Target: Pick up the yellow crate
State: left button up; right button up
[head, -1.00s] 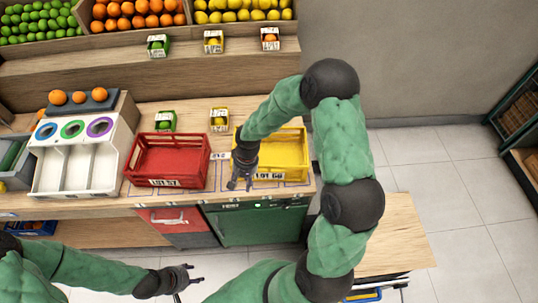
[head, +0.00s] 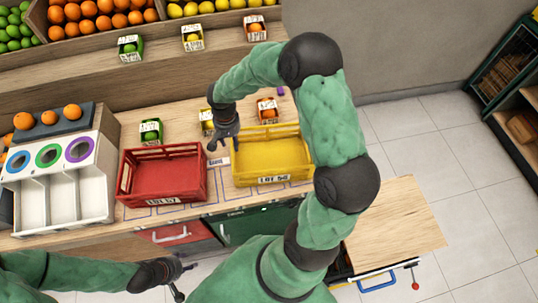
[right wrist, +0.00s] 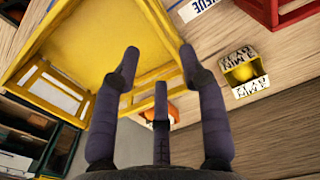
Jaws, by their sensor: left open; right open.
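The yellow crate (head: 262,160) stands on the wooden counter, right of the red crate, and looks empty. Its label reads LOT 56 or similar. My right gripper (head: 222,144) is open, just left of the yellow crate's back left corner in the head view. In the right wrist view, the open fingers (right wrist: 160,68) reach over the yellow crate (right wrist: 100,38) near its slatted wall, with nothing held. Whether a finger touches the wall, I cannot tell. My left gripper (head: 183,280) is open and empty, low in front of the counter.
The red crate (head: 163,172) stands close on the left. Small fruit boxes stand behind: limes (head: 150,131), lemon (head: 206,120) and orange (head: 267,110). A white sorter (head: 62,180) is at the far left. A wooden side table (head: 395,225) is at the right.

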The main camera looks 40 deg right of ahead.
aim_at(232, 151)
notch_tip(232, 151, down, 2)
jog(key=shift+w+f, duration=0.1)
jog(key=shift+w, duration=0.05)
notch_tip(232, 151, down, 5)
jog(key=shift+a, duration=0.1)
grip_shut()
dwell(0.3)
